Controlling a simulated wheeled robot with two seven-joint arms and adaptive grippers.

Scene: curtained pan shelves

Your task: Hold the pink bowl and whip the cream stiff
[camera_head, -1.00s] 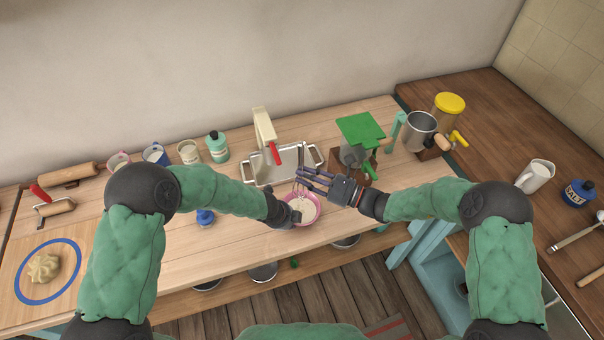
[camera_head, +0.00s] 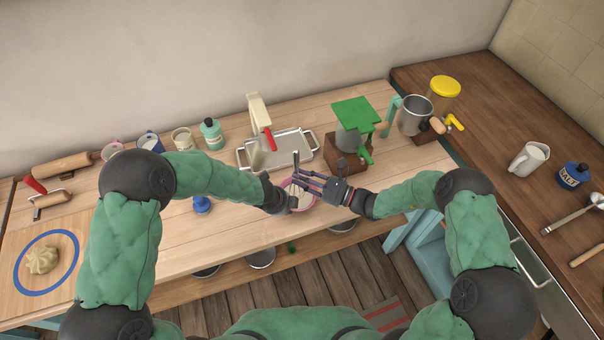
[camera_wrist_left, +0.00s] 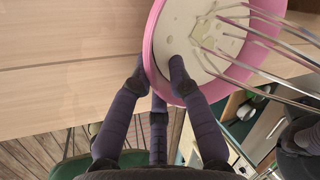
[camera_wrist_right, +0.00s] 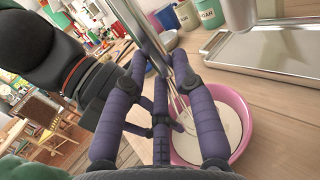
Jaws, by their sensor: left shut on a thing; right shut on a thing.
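The pink bowl (camera_head: 312,203) stands near the front edge of the wooden counter, with pale cream (camera_wrist_right: 214,122) inside. My left gripper (camera_wrist_left: 155,72) is shut on its rim, with fingers on both sides of the wall. My right gripper (camera_head: 314,177) is shut on the handle of a metal whisk (camera_head: 296,160). In the right wrist view, the whisk's wires (camera_wrist_right: 180,106) reach down into the bowl. In the left wrist view, the whisk wires (camera_wrist_left: 262,42) cross over the cream. The cream's stiffness is hard to judge; a few small marks show on its surface.
Behind the bowl lies a metal tray (camera_head: 290,150). A green-topped grinder (camera_head: 352,135) stands right of it, near the right forearm. A blue object (camera_head: 202,204) stands left of the bowl. Several canisters line the back, and dough (camera_head: 42,260) sits far left.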

